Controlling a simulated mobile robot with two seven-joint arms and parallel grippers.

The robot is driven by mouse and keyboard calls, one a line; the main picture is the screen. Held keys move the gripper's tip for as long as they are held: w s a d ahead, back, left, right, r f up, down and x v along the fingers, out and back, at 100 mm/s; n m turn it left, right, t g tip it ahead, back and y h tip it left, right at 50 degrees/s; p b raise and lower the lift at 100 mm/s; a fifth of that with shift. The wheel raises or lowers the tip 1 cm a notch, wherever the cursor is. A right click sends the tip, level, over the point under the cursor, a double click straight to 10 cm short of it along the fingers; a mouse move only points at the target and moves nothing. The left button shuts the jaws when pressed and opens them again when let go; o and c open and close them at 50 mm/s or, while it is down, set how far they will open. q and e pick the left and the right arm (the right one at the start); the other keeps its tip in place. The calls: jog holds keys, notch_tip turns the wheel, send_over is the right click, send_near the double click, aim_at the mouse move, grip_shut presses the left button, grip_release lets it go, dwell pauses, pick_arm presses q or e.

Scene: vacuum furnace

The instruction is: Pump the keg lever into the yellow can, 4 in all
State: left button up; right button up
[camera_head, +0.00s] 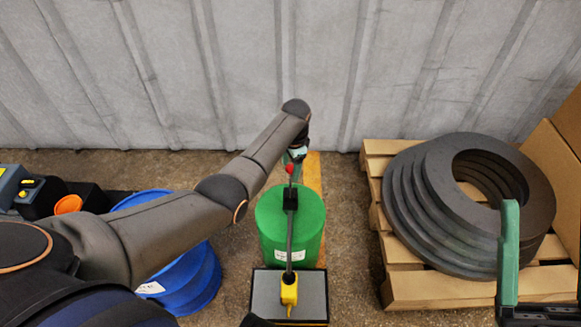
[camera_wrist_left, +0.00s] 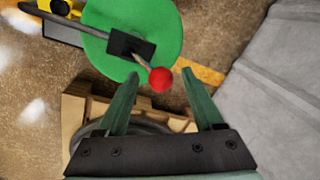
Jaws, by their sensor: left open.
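The green keg (camera_head: 290,226) stands upright on the floor in the middle of the head view. Its lever ends in a red knob (camera_head: 290,169). In the wrist view the red knob (camera_wrist_left: 162,80) appears between the fingertips of my open left gripper (camera_wrist_left: 160,73); contact cannot be told. In the head view the left gripper (camera_head: 295,157) is small at the knob, partly hidden by its wrist. A dark hose runs from the keg to a yellow piece (camera_head: 289,291) over a grey-topped box; whether this is the can is unclear. One green finger of my right gripper (camera_head: 509,210) shows at right.
A blue drum (camera_head: 190,285) stands left of the keg, partly behind my left arm. A wooden pallet (camera_head: 425,290) with stacked dark rings (camera_head: 430,225) is at right. A corrugated wall (camera_head: 330,70) closes the back. Bare floor lies between keg and pallet.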

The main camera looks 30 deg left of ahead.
pick_arm(q)
jog(key=shift+c, duration=0.3)
grip_shut()
dwell(1.1)
